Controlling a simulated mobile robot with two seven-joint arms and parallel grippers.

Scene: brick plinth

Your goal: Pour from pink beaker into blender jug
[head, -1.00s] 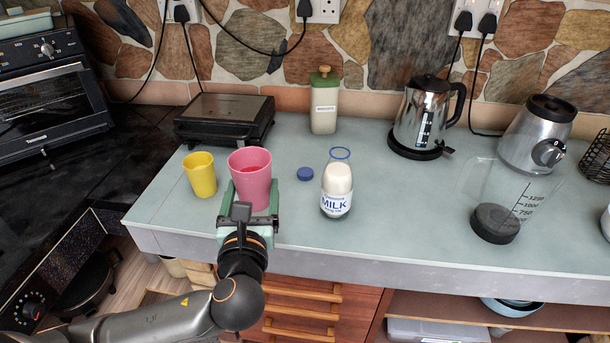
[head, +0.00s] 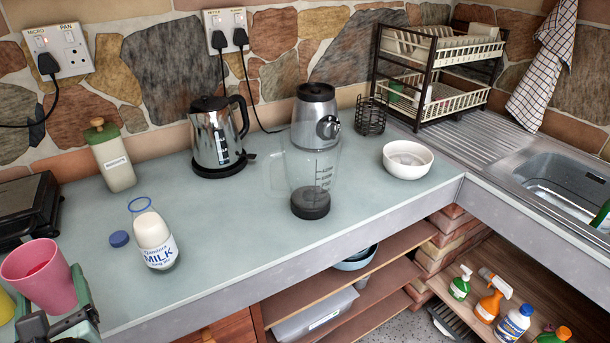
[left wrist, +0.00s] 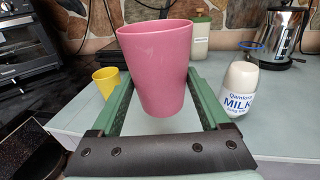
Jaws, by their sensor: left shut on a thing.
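The pink beaker (head: 38,272) is upright at the lower left of the head view, with red contents showing inside. My left gripper (head: 52,298) is shut on it, partly cut off by the picture edge. In the left wrist view the pink beaker (left wrist: 158,65) stands between the two green fingers. I cannot tell whether its base touches the counter. The blender jug (head: 314,178) is clear with printed measure marks and a dark base. It stands upright on the counter, well to the right of the beaker. My right gripper is not in view.
A milk bottle (head: 154,242) and blue cap (head: 119,239) stand just right of the beaker. A yellow cup (left wrist: 107,82) is left of it. The kettle (head: 217,140), blender base (head: 316,115) and white bowl (head: 407,160) stand farther right. The counter (head: 235,225) between milk and jug is clear.

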